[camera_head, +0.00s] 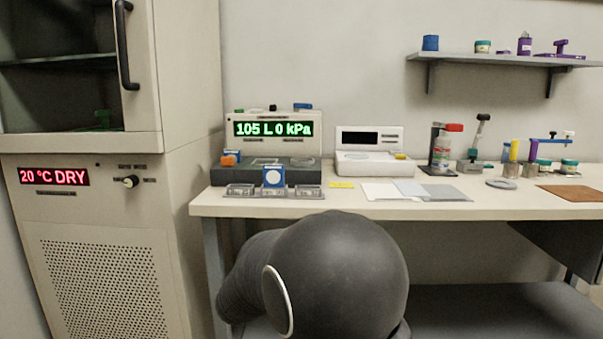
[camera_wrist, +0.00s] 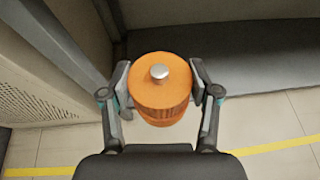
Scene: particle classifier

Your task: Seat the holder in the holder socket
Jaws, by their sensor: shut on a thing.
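In the wrist view, my gripper (camera_wrist: 160,92) is shut on an orange round piece, likely the holder (camera_wrist: 160,97), with a silver knob on top. One finger pad presses on each side of it. It is held in the air, with floor and a dark low shelf behind it. In the head view neither my gripper nor the orange piece shows; my dark arm fills the lower middle. An instrument (camera_head: 270,129) with a green "105 L 0 kPa" display and dark base stands on the bench. I cannot pick out the holder socket with certainty.
The bench top (camera_head: 480,205) carries a white scale-like device (camera_head: 368,150), flat sheets, a bottle on a stand (camera_head: 441,155) and small tools at right. A cabinet (camera_head: 90,220) reading "20 °C DRY" stands left. A dark lower shelf (camera_wrist: 235,65) lies beneath the bench.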

